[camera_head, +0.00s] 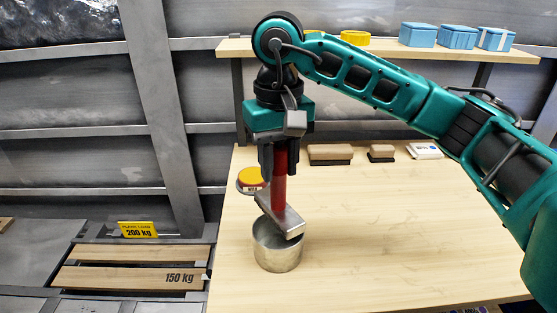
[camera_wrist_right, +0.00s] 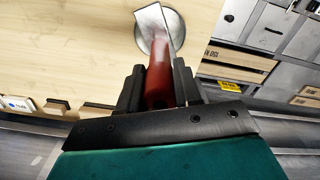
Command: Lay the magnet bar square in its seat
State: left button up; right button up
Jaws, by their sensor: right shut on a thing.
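The magnet bar is a flat grey metal bar (camera_head: 281,216) at the lower end of a red handle (camera_head: 279,185). My right gripper (camera_head: 279,160) points down and is shut on the red handle. The bar lies across the top of a round metal cup (camera_head: 277,252) and looks tilted, lower to the right. Whether it touches the rim I cannot tell. In the right wrist view the handle (camera_wrist_right: 158,75) stands between the fingers, with the bar (camera_wrist_right: 160,28) beyond it over the cup. No marked seat is clearly seen. My left gripper is not in view.
The wooden table (camera_head: 400,220) is mostly clear right of the cup. A yellow-topped round tin (camera_head: 250,179) stands close behind the cup. Brown blocks (camera_head: 330,154) line the back edge. A shelf (camera_head: 380,50) above carries blue boxes (camera_head: 457,37) and yellow items.

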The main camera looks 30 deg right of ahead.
aim_at(279, 181)
dwell(0.5)
jog(key=shift+f, duration=0.2)
jog(key=shift+f+b, duration=1)
jog(key=shift+b, duration=0.05)
dwell(0.6)
jog(key=shift+f+b, duration=0.65)
jog(key=shift+b, duration=0.2)
dwell(1.1)
jog(key=o, duration=1.1)
